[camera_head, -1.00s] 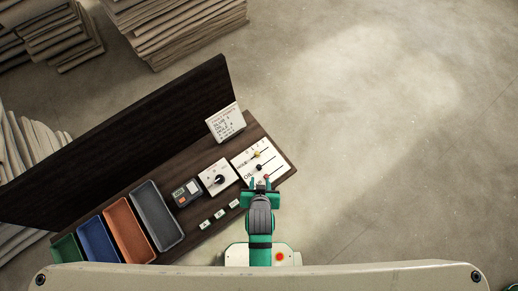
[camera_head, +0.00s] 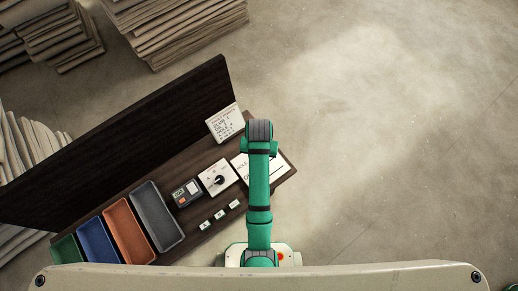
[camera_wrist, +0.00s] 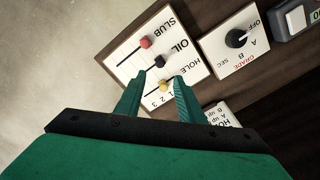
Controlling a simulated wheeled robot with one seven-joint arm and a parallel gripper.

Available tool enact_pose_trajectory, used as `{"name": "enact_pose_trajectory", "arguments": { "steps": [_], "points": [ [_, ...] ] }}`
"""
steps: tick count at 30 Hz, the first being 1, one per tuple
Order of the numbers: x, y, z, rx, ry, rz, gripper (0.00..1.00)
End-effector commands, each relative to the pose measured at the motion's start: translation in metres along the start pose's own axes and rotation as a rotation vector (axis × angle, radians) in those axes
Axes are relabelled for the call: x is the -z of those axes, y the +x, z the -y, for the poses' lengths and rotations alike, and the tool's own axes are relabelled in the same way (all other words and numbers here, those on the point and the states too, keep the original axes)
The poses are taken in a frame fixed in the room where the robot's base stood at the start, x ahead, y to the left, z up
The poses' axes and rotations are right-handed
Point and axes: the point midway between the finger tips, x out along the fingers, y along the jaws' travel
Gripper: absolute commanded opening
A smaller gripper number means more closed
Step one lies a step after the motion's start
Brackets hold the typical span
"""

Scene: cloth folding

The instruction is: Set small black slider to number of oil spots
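The white slider panel (camera_wrist: 128,55) has three slots marked SLUB, OIL and HOLE. The small black slider (camera_wrist: 160,61) is on the OIL slot, between the red knob (camera_wrist: 145,42) and the yellow knob (camera_wrist: 164,85). My gripper (camera_wrist: 159,76) is open in the wrist view, its fingertips just below the black slider in the picture. The yellow knob shows between the fingers, and nothing is gripped. In the head view my arm covers most of the panel (camera_head: 279,168) and hides the knobs. A white card (camera_head: 226,122) lists defect counts in print too small to read surely.
Grey (camera_head: 155,216), orange (camera_head: 128,232), blue (camera_head: 97,240) and green trays stand at left. A tall dark board (camera_head: 130,145) runs behind.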

Motion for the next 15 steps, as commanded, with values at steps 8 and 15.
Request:
{"name": "enact_pose_trajectory", "arguments": {
  "steps": [8,15],
  "points": [
    [-0.002,0.049,0.000,-0.001,0.000,0.003,0.35],
    [-0.001,0.083,0.000,0.000,0.000,0.001,0.35]
  ]
}}
